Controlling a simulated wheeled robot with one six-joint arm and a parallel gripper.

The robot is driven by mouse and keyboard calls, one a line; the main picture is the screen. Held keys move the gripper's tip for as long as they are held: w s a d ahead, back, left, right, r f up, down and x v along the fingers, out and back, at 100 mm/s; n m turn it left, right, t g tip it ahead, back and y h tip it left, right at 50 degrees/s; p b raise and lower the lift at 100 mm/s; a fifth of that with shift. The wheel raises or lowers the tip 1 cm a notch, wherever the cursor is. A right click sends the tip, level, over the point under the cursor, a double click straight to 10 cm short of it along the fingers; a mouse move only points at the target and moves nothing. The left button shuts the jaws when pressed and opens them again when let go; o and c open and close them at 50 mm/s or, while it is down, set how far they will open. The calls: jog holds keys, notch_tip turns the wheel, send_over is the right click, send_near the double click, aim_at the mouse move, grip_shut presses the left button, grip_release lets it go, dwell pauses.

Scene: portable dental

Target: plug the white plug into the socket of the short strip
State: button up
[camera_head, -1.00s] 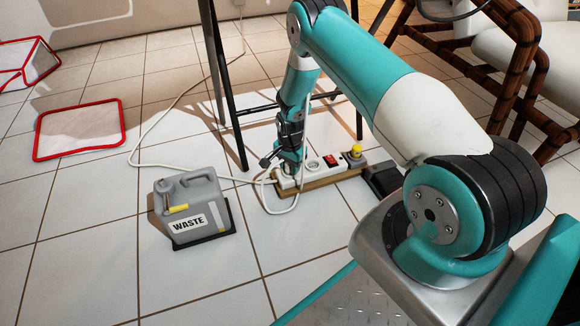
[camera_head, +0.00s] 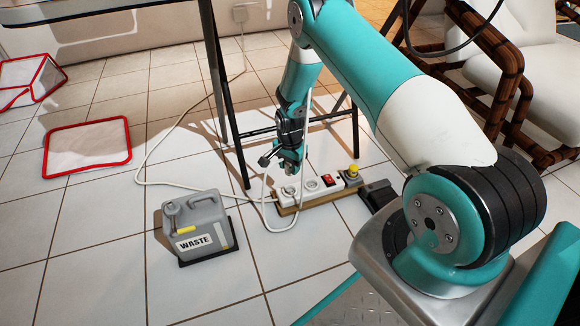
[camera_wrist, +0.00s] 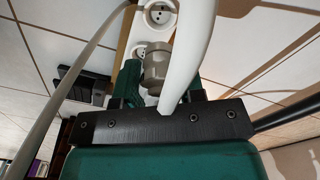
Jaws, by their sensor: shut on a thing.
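The short white strip (camera_head: 321,192) lies on a tan base on the floor, with round sockets and a red switch (camera_head: 329,181). In the wrist view its pale face (camera_wrist: 139,35) shows a clear socket (camera_wrist: 160,15) and another socket partly covered from below. My gripper (camera_head: 291,171) is just above the strip's left end, over the left socket (camera_head: 290,190). In the wrist view my gripper (camera_wrist: 157,88) is shut on the plug (camera_wrist: 155,68), which looks greyish in shade. The plug appears apart from the strip; its prongs are hidden. A thick white cable (camera_wrist: 195,40) passes close to the camera.
A grey yellow-topped knob (camera_head: 352,176) sits at the strip's right end, beside a dark box (camera_head: 378,194). A grey waste can (camera_head: 198,226) stands left. Black table legs (camera_head: 226,110) rise behind. A white cord (camera_head: 140,172) runs across the floor; open tiles lie in front.

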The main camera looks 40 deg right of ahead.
jog(key=b, duration=0.4)
send_over(312, 186)
notch_tip(312, 186, down, 2)
jog(key=f, duration=0.1)
notch_tip(312, 186, down, 5)
jog(key=b, duration=0.5)
jog(key=shift+w, duration=0.15)
jog(key=shift+f+b, duration=0.5)
jog(key=shift+f, duration=0.5)
dwell(0.3)
jog(key=o, duration=1)
notch_tip(312, 186, up, 17)
jog(key=p, duration=1)
jog(key=shift+r, duration=0.2)
